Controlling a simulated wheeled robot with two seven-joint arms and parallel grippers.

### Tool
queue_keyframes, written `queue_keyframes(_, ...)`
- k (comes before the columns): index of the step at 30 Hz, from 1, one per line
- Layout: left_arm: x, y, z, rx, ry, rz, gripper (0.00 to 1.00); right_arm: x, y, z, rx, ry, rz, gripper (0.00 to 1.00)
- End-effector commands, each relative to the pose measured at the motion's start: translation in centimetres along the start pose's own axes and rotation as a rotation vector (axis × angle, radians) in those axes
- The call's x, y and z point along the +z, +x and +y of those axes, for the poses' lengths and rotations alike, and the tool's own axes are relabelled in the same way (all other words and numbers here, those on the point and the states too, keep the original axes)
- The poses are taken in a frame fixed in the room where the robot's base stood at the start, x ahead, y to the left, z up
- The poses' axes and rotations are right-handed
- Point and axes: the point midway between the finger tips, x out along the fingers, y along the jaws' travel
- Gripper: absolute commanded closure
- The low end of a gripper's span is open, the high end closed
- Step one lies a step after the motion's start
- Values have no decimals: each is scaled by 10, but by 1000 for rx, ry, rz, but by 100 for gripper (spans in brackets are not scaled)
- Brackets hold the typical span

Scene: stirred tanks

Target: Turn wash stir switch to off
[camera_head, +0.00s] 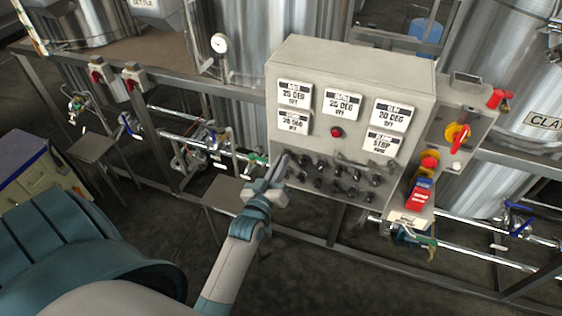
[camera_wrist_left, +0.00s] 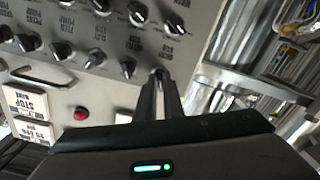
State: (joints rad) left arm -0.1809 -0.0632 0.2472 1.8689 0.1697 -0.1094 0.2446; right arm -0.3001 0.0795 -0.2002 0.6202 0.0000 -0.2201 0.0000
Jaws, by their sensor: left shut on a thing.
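The grey control panel (camera_head: 350,115) carries rows of black switches (camera_head: 345,172) below its white displays. My left gripper (camera_head: 286,158) is at the left end of the upper switch row. In the left wrist view its two narrow fingers (camera_wrist_left: 159,76) are shut on a dark switch knob (camera_wrist_left: 158,71) at the panel's edge. Most of that knob is hidden between the fingertips, and its label and pointing direction cannot be read. The other switches (camera_wrist_left: 128,67) stand clear of the fingers. My right gripper is not in view.
A metal handle (camera_head: 355,162) runs above the switches, and a red lamp (camera_head: 336,131) sits among the displays. A side box (camera_head: 440,140) with red and yellow controls adjoins the panel on the right. Pipes and valves (camera_head: 205,145) lie left of the panel.

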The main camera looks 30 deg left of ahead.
Motion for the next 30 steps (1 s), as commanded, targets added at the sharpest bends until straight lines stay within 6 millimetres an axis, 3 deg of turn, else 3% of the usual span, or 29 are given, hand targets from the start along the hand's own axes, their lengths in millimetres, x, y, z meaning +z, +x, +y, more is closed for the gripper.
queue_keyframes(9, 0, 0, 0, 0, -103, 0, 100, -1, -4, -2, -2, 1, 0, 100)
queue_keyframes(21, 0, 0, 0, 0, -112, 1, 100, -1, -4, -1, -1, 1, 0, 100)
queue_keyframes(22, 0, 0, 0, 0, -112, 1, 88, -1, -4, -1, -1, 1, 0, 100)
queue_keyframes(24, 0, 0, 0, 0, -111, 1, 73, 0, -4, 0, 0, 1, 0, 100)
queue_keyframes(30, 0, 0, 0, 0, -110, 0, 73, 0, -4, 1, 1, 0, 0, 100)
